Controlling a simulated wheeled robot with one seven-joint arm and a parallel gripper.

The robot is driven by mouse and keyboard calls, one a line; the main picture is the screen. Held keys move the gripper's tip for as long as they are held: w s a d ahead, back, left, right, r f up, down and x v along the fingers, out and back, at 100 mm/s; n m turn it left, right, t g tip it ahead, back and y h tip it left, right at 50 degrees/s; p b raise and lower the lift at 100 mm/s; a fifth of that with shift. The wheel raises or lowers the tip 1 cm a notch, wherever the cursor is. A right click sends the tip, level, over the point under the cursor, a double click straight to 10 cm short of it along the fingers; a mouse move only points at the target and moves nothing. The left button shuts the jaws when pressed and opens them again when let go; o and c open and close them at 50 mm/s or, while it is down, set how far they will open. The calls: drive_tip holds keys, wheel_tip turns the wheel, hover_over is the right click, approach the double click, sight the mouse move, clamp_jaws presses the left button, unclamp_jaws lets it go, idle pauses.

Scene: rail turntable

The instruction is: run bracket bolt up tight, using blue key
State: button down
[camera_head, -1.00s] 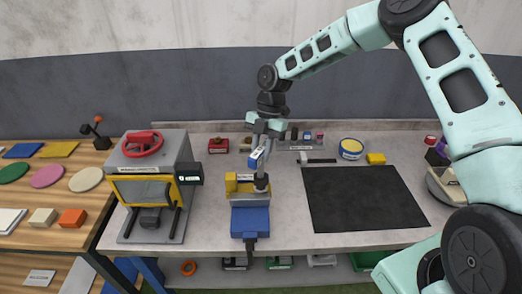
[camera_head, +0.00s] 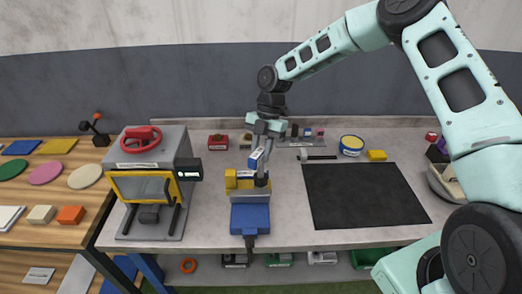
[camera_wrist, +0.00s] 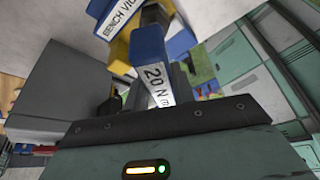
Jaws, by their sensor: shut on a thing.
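My gripper (camera_head: 260,150) is shut on the blue key (camera_head: 256,159), above the bench vice (camera_head: 250,217) on the workbench. In the wrist view the blue key (camera_wrist: 149,50) carries a white label reading "20 Nm" and points away from my jaws. The vice has a blue body and yellow parts; its label and blue-yellow body show behind the key in the wrist view (camera_wrist: 112,22). A dark upright piece (camera_head: 262,181) stands at the vice's right side, under my gripper. I cannot tell whether it is the bracket bolt or part of the key. Contact between key and bolt is hidden.
A grey machine with a yellow-framed door (camera_head: 150,187) stands left of the vice. A black mat (camera_head: 365,197) lies to the right, with a hammer (camera_head: 317,156), a yellow-topped tin (camera_head: 351,145) and a yellow block (camera_head: 376,155) behind it.

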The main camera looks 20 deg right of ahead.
drive_tip(key=m, duration=0.2)
drive_tip(key=shift+m+t, duration=0.3)
drive_tip(key=shift+t, duration=0.1)
drive_tip(key=shift+m+t+y+b, duration=0.45)
drive_tip(key=shift+m+t+y, duration=0.05)
drive_tip(key=shift+m, duration=0.8)
drive_tip(key=shift+s, duration=0.1)
drive_tip(key=shift+m, duration=0.6)
drive_tip(key=shift+m+t+b, duration=0.85)
drive_tip(key=shift+m+t, duration=0.15)
drive_tip(key=shift+m, duration=1)
